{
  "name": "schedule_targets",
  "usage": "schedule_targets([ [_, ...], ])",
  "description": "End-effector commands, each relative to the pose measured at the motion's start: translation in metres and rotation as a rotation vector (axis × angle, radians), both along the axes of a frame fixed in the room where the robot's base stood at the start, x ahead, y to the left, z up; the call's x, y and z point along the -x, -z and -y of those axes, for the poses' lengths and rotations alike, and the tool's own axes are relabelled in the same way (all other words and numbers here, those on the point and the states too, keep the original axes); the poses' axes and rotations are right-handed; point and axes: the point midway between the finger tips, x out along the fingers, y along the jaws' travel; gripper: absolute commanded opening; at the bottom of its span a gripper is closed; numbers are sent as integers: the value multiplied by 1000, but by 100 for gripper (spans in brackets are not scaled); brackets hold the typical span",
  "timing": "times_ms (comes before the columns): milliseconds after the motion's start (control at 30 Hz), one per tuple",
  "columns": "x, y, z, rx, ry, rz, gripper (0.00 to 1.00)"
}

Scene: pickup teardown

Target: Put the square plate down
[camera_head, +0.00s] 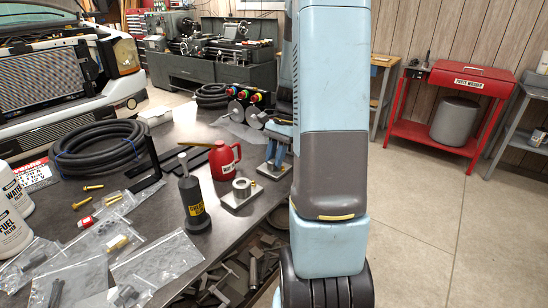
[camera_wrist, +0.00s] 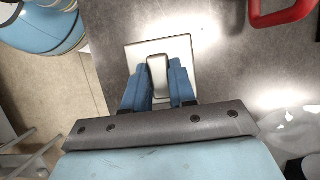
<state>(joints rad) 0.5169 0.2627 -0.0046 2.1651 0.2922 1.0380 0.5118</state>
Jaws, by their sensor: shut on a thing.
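The square plate (camera_wrist: 180,51) is pale metal with an upright block-like grip (camera_wrist: 157,72) in its middle. My gripper (camera_wrist: 160,85) has its two blue fingers on either side of this grip, shut on it. In the head view the gripper (camera_head: 276,152) is at the right edge of the workbench, pointing down, and the plate (camera_head: 271,173) shows under it, level. The plate is at or just above the bench top; I cannot tell whether it touches. My arm hides part of the area to its right.
A hose coil (camera_head: 98,148) and plastic bags lie farther left. The bench edge is close to the plate.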

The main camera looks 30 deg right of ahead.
Motion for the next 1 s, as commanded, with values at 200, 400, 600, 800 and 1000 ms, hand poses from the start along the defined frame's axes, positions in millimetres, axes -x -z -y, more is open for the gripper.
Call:
schedule_targets([
  [200, 0, 1, 0, 0, 0, 0, 41],
  [400, 0, 1, 0, 0, 0, -1, 51],
  [600, 0, -1, 0, 0, -1, -1, 51],
  [800, -3, -20, 7, 1, -1, 2, 51],
  [1000, -9, -56, 21, 1, -1, 3, 51],
])
